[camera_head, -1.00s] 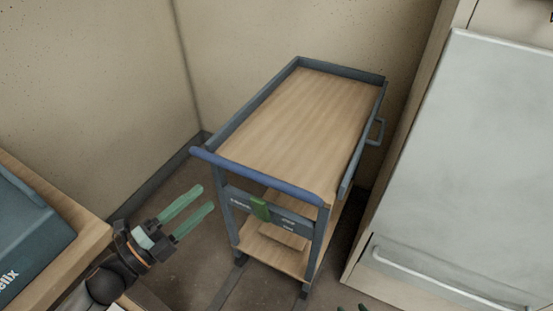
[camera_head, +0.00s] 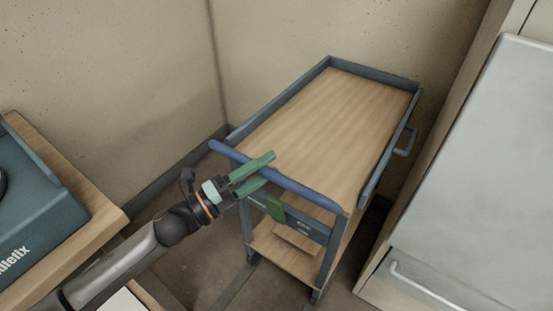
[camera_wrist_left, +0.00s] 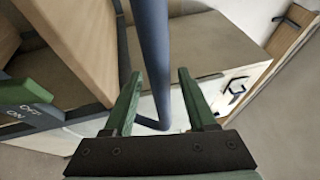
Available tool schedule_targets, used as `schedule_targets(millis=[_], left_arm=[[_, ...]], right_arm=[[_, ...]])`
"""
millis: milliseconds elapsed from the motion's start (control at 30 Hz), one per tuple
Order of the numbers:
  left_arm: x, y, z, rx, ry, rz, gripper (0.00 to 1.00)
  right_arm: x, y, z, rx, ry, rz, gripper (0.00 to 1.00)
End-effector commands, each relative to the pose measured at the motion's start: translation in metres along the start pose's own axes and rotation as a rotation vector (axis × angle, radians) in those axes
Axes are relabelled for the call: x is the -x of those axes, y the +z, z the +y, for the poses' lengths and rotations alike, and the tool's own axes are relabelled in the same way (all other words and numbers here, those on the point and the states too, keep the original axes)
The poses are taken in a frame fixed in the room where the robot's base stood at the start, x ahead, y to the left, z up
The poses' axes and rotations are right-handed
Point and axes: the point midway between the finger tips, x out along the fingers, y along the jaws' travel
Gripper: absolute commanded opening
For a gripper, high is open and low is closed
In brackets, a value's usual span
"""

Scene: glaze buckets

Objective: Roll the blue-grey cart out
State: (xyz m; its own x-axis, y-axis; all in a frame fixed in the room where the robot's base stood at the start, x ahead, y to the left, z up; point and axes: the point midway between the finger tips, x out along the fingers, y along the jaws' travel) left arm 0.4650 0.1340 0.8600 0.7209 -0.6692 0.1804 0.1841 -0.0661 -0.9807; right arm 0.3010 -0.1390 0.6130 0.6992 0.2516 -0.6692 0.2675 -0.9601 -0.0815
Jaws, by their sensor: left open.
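The blue-grey cart (camera_head: 375,76) stands in the corner by the wall, with a wood top and a lower wood shelf. Its blue handle bar (camera_head: 310,193) runs along its near end. My left gripper (camera_head: 267,170) is at the left part of this bar, one finger over it and one on its near side. In the left wrist view, the handle bar (camera_wrist_left: 152,50) passes between the two spread fingers of my left gripper (camera_wrist_left: 158,85). The fingers are open, with gaps beside the bar. My right gripper is out of view.
A pale cabinet (camera_head: 470,160) with a bar handle stands close on the cart's right. A wood-topped bench (camera_head: 75,180) with a blue-grey case (camera_head: 35,215) is at the left. A green tag (camera_head: 276,208) sits on the cart's end panel. Open floor (camera_head: 205,265) lies in front.

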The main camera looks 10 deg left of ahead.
Motion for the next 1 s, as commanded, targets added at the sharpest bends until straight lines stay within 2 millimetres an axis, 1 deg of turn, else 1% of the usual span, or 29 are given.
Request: schedule_targets(millis=[33, 100, 233, 400, 600, 667, 1000], left_arm=[[-0.008, 0.000, -0.002, -0.002, -0.002, 0.000, 0.57], [-0.016, 0.000, -0.001, 0.000, -0.002, 0.000, 0.57], [-0.025, 0.000, -0.001, 0.000, -0.001, 0.000, 0.57], [-0.030, 0.000, 0.000, 0.001, 0.001, -0.001, 0.57], [-0.030, 0.000, 0.000, 0.001, 0.001, -0.001, 0.57], [-0.030, 0.000, 0.000, 0.001, 0.000, -0.001, 0.51], [-0.029, 0.000, 0.000, 0.001, 0.000, 0.000, 0.13]], right_arm=[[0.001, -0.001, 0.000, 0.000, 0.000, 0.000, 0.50], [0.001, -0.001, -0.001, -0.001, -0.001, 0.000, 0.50], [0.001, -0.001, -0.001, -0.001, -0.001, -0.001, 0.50], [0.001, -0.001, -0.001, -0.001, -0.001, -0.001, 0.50], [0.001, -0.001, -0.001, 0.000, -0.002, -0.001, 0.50], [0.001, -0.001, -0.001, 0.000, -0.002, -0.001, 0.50], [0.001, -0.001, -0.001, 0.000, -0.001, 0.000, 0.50]])
